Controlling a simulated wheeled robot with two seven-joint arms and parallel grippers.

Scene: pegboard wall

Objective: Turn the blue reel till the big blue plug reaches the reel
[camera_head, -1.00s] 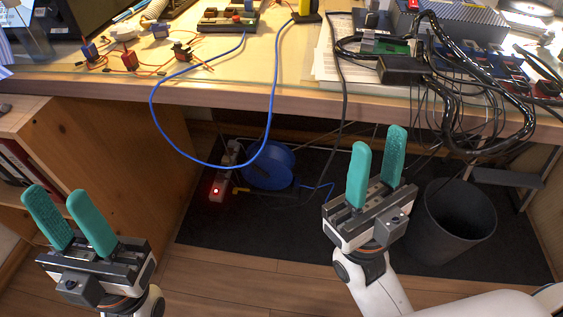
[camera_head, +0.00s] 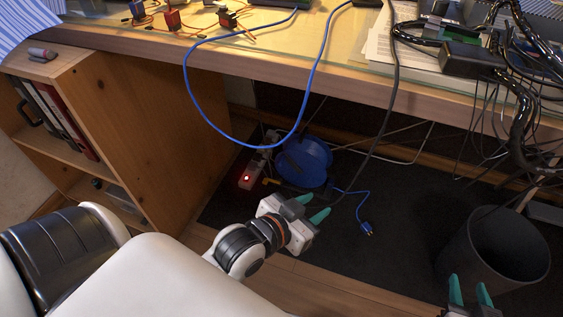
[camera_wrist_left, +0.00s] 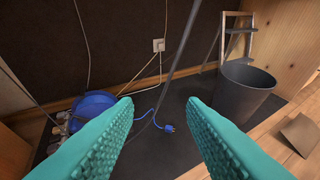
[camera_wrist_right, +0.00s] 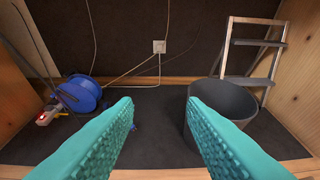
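The blue reel (camera_head: 303,162) stands on the dark mat under the desk, beside a power strip with a red light. A blue cord runs from it to the big blue plug (camera_head: 366,228), which lies on the mat to its right. In the left wrist view the reel (camera_wrist_left: 92,101) is partly behind a finger and the plug (camera_wrist_left: 167,128) shows between the fingers. My left gripper (camera_head: 313,206) is open and empty, in front of the reel. My right gripper (camera_head: 468,287) is open and empty at lower right; its wrist view shows the reel (camera_wrist_right: 82,92) at left.
The power strip (camera_head: 252,174) is left of the reel. A dark bin (camera_head: 495,250) stands at right. The desk edge (camera_head: 240,70) overhangs, with a blue cable loop (camera_head: 215,125) hanging from it. A wooden shelf (camera_head: 160,130) is at left. Bare mat lies between plug and bin.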

